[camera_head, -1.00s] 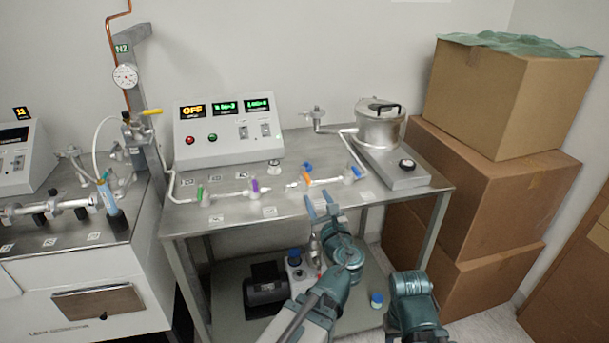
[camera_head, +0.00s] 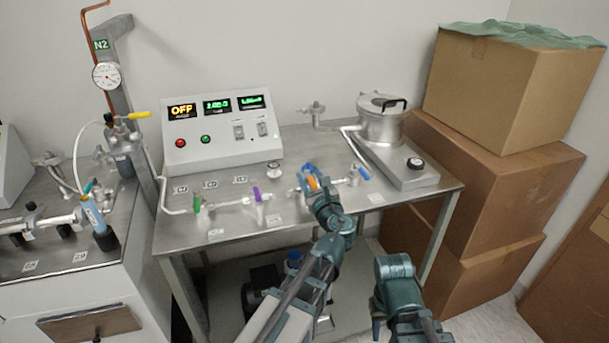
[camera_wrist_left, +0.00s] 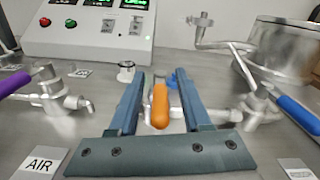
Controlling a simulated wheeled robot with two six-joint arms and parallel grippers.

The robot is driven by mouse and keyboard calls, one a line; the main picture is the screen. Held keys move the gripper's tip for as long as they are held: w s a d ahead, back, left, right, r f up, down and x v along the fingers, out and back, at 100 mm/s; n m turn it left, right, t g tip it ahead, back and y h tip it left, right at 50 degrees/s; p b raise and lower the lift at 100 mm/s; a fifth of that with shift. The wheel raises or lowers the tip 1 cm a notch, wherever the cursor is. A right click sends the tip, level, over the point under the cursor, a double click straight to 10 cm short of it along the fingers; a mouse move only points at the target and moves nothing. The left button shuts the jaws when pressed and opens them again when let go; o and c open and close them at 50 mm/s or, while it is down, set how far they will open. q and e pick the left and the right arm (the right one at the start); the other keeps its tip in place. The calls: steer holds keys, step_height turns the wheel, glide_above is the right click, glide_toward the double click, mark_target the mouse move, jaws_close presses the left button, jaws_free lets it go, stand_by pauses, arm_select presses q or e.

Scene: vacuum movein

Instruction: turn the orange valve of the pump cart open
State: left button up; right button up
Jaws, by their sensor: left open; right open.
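The orange valve (camera_head: 313,183) is on the white pipe at the front of the pump cart's steel top (camera_head: 240,228). In the left wrist view its orange handle (camera_wrist_left: 160,105) points toward the camera and lies between my two fingers. My left gripper (camera_head: 309,172) is open around the handle, with a gap visible on both sides in the wrist view (camera_wrist_left: 160,85). The valve's body is mostly hidden behind the gripper. My right gripper (camera_head: 377,325) is low at the front, apart from the cart, and its fingers are barely visible.
On the same pipe are a green valve (camera_head: 197,203), a purple valve (camera_head: 257,194) and a blue valve (camera_head: 363,173). Behind stand a control box (camera_head: 220,130) reading OFF and a metal pot (camera_head: 382,122). Cardboard boxes (camera_head: 490,190) stack at the right.

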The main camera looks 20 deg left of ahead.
arm_select(q)
jaws_close()
stand_by(1.4)
